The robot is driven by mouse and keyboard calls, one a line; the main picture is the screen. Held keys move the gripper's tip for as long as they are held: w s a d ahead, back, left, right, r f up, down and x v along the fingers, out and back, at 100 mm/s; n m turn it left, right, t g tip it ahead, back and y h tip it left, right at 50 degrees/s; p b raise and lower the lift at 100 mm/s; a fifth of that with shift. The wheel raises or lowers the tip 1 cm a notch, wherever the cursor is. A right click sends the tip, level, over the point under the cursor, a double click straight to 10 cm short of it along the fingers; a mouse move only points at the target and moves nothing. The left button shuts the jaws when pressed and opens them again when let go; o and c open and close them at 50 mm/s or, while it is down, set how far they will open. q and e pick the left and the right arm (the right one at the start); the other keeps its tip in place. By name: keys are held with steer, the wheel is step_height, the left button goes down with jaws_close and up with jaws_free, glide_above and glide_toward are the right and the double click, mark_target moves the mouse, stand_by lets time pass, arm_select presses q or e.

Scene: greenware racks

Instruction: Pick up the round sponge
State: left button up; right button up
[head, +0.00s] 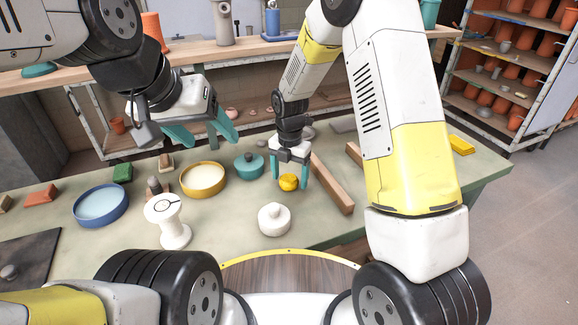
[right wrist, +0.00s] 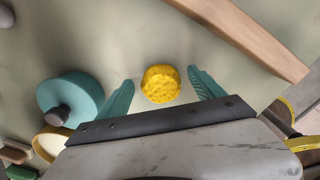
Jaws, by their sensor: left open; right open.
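The round sponge (head: 288,182) is yellow and lies on the green table. In the right wrist view the sponge (right wrist: 161,84) is between the spread fingers, apart from both. My right gripper (head: 290,172) is open and points down over the sponge, one teal finger to each side; its fingers also show in the right wrist view (right wrist: 160,92). My left gripper (head: 208,138) is open and empty, raised above the back left of the table.
A teal lidded pot (head: 249,166) stands just left of the sponge. A wooden bar (head: 332,184) lies just right of it. A white lidded jar (head: 274,219) stands in front. A yellow-rimmed bowl (head: 203,179), a blue bowl (head: 101,205) and a white spool-shaped stand (head: 171,221) are further left.

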mark_target(290, 176)
steer(key=c, duration=1.4)
steer(key=shift+r, duration=0.1)
step_height(290, 176, up, 10)
steer(key=shift+f, duration=0.1)
steer(key=o, duration=0.5)
steer(key=c, duration=0.4)
